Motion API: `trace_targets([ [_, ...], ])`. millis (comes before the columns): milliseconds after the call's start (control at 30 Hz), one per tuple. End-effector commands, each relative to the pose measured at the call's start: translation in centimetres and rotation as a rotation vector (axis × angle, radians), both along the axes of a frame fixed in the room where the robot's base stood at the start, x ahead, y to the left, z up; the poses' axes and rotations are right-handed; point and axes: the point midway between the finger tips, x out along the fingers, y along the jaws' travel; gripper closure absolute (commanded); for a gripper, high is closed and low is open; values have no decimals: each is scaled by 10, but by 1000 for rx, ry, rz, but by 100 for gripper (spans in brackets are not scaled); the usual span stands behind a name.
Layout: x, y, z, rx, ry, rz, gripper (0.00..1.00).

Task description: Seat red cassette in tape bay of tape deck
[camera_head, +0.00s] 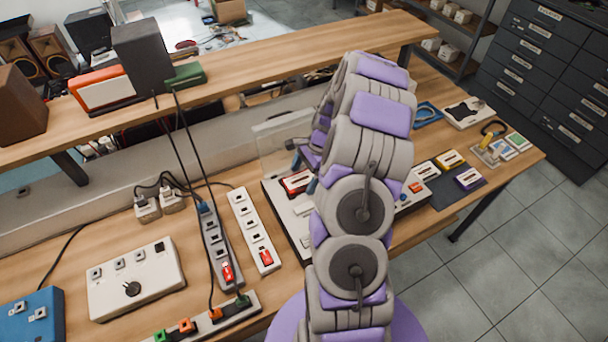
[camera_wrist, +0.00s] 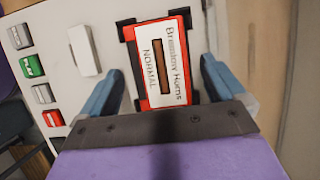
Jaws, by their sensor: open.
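The red cassette (camera_wrist: 143,91) has a white label and a brown window strip. It lies label up at the tape bay (camera_wrist: 127,33) of the pale tape deck (camera_wrist: 60,15), with black bay corners showing around it. I cannot tell whether it is fully down. My gripper (camera_wrist: 162,72) is open, one blue-grey finger on each side of the cassette, with visible gaps. In the head view the red cassette (camera_head: 297,183) shows left of my arm, on the deck (camera_head: 283,208); my arm hides much of the deck.
A clear raised lid (camera_head: 283,140) stands behind the bay. Grey, green and red buttons (camera_wrist: 33,66) line the deck's left in the wrist view. Power strips (camera_head: 252,230) with cables lie left. Several other cassettes (camera_head: 449,159) lie right on a dark mat. A shelf (camera_head: 230,75) runs behind.

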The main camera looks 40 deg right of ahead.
Motion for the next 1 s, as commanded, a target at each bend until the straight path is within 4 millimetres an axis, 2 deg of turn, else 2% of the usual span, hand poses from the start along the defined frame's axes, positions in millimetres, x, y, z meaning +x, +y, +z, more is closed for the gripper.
trace_targets([
  [167, -2, -8, 19, -1, -1, -2, 3],
  [700, -10, -53, 127, -4, -3, -2, 3],
  [900, -13, -63, 151, -2, -1, -2, 3],
  [1000, -13, -65, 156, -2, -1, -2, 3],
])
